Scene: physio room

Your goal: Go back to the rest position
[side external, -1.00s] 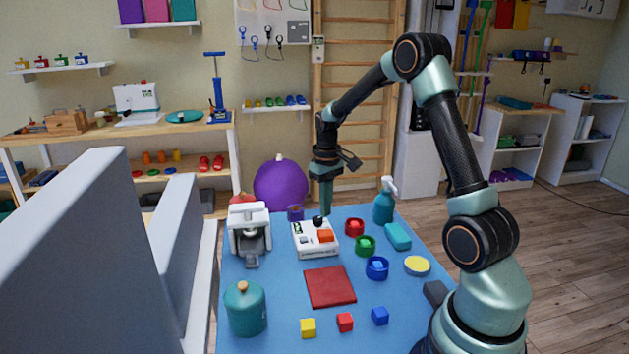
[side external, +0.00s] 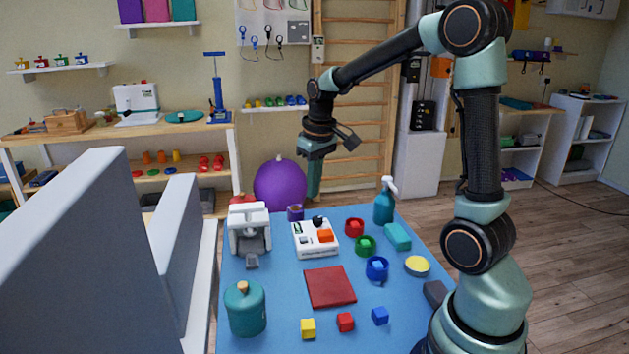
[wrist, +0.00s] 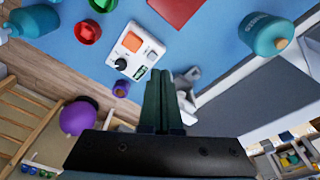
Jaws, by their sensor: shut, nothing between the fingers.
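My gripper (side external: 314,192) hangs in the air above the far part of the blue table (side external: 285,289), pointing down. Its fingers are shut together with nothing between them. It is above and apart from the white device (side external: 315,248) with an orange button and a black knob. In the wrist view my shut fingers (wrist: 158,75) show in the middle, with the white device (wrist: 134,48) just beyond their tips.
On the table are a grey-white machine (side external: 249,230), a teal jar (side external: 245,310), a dark red mat (side external: 330,287), a teal spray bottle (side external: 383,208), a purple cup (side external: 295,213), coloured rings and small cubes. A purple ball (side external: 281,186) stands behind the table.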

